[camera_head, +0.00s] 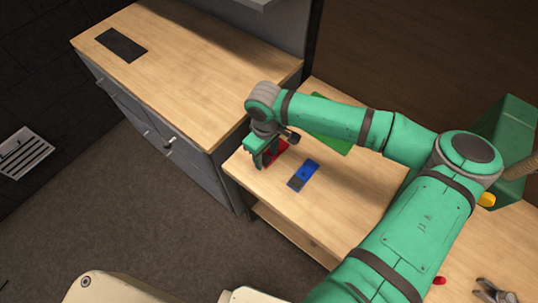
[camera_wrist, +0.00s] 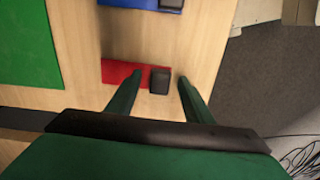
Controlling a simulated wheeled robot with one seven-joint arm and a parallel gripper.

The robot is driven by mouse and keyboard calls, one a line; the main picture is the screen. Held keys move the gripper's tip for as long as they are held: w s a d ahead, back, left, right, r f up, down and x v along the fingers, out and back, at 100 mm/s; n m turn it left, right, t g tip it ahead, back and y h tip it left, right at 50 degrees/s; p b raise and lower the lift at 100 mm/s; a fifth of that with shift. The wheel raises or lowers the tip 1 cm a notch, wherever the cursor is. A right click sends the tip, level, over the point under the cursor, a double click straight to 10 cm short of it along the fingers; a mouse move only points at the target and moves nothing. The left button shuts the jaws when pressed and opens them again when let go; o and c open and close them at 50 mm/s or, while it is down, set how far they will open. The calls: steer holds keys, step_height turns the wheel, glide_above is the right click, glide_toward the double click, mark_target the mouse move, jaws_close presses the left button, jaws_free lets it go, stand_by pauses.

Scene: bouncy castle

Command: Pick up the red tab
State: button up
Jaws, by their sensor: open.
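The red tab (camera_wrist: 120,72) lies flat on the wooden bench, with a dark grey block-like part (camera_wrist: 159,81) at its right end in the wrist view. In the head view the red tab (camera_head: 279,150) is partly hidden by my gripper (camera_head: 264,161). In the wrist view my gripper (camera_wrist: 157,80) is open, its two green fingers apart, with the dark end of the red tab showing between the fingertips. The left finger overlaps the red part in the picture. I cannot tell whether the fingers touch it or how high they are.
A blue tab (camera_head: 303,175) with a dark end lies beside the red one. A green sheet (camera_head: 333,138) lies behind, partly under my arm. A higher wooden-topped cabinet (camera_head: 190,75) stands to the left. Pliers (camera_head: 494,292) and a small red object (camera_head: 439,281) lie at lower right.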

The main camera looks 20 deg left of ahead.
steer(key=c, duration=1.1)
steer(key=shift+r, duration=0.15)
steer(key=shift+c, duration=0.2)
